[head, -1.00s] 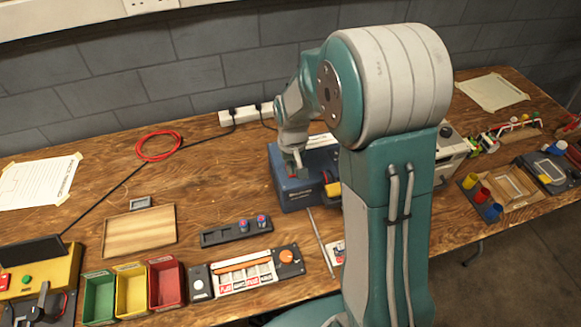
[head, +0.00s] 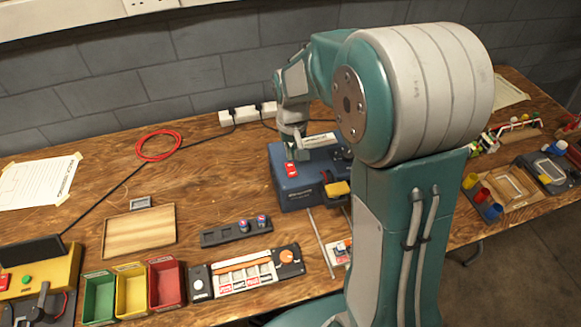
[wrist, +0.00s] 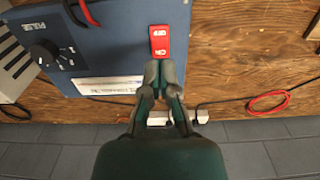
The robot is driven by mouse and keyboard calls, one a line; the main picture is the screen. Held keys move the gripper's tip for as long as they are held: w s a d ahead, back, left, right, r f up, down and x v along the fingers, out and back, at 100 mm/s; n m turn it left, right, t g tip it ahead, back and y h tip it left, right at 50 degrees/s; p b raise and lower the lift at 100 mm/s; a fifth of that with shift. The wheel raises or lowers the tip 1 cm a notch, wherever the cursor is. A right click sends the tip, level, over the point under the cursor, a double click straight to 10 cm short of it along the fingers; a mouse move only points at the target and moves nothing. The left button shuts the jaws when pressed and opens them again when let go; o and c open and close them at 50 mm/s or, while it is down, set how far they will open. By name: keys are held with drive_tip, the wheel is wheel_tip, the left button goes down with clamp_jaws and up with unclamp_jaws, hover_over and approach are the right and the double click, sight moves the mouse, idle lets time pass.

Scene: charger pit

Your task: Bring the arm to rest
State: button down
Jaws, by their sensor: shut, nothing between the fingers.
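My gripper (wrist: 160,72) is shut and empty, with its fingertips together beside the ON end of a red rocker switch (wrist: 160,41) in the wrist view. The switch is marked ON and OFF; I cannot tell which end is pressed. It sits on top of a blue charger box (wrist: 110,30) with a PULSE knob (wrist: 45,52) and a white label (wrist: 108,86). In the head view the gripper (head: 298,152) is over the box (head: 297,195), just behind the switch (head: 291,170). I cannot tell whether the fingertips touch the box. My arm hides part of the bench.
A white power strip (head: 240,115) and a red cable coil (head: 159,146) lie behind and left. A wooden tray (head: 140,232), coloured bins (head: 132,290) and a battery holder (head: 236,232) are left and in front. Cups (head: 482,195) stand at right.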

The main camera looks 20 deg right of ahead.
drive_tip(key=shift+r, duration=0.45)
drive_tip(key=s+r+t, duration=0.2)
drive_tip(key=s+r, duration=0.5)
drive_tip(key=s, duration=0.3)
drive_tip(key=s+r+t, duration=0.3)
drive_tip(key=s+r, duration=0.4)
drive_tip(key=s, duration=0.4)
drive_tip(key=shift+t, duration=0.3)
